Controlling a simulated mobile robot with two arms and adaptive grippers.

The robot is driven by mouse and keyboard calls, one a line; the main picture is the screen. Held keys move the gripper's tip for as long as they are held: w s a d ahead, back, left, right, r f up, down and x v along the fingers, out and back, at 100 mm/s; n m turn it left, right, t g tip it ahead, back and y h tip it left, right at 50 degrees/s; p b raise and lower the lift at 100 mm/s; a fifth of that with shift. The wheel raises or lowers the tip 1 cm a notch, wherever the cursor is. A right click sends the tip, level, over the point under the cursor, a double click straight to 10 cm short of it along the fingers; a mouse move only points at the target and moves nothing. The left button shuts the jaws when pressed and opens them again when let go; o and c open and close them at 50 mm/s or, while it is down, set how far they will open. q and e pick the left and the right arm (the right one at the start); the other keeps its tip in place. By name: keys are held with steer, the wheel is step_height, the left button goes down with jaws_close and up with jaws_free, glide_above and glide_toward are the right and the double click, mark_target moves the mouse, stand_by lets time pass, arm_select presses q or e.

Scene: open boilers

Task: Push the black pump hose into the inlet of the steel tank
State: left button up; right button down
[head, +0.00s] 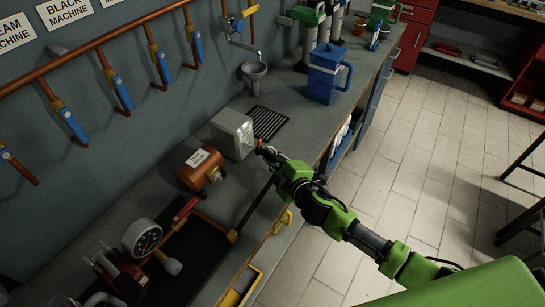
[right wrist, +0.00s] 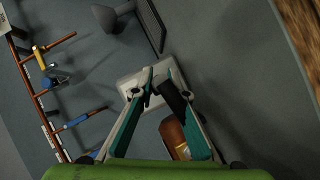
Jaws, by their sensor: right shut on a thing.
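The steel tank (head: 232,133) is a pale box on the counter against the wall; it also shows behind my fingers in the right wrist view (right wrist: 128,82). The black pump hose (head: 257,205) rises at a slant from the pump area toward my right gripper (head: 264,151). That gripper is close to the right side of the tank, at its front face. In the right wrist view my gripper (right wrist: 159,82) is shut on the hose (right wrist: 174,100), whose dark end lies between the fingers. I cannot tell whether the hose end touches the inlet. My left gripper is not in view.
A copper tank (head: 196,171) stands left of the steel tank. A gauge (head: 142,237) and black tray (head: 190,262) are nearer. A drain grille (head: 268,122) and a blue jug (head: 326,75) lie beyond. Blue-handled pipe valves (head: 121,94) line the wall.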

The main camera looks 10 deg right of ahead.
mark_target(265, 154)
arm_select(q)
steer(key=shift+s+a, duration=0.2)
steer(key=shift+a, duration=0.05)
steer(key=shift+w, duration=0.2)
arm_select(e)
steer(key=shift+w+a, duration=0.5)
steer(key=shift+a, duration=0.05)
stand_by(0.7)
steer(key=shift+w+a, duration=0.55)
stand_by(1.4)
stand_by(0.9)
steer(key=c, duration=1.9)
jaws_free()
steer(key=shift+s+d, duration=0.1)
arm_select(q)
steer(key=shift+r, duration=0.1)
arm_select(e)
steer(key=shift+s, duration=0.1)
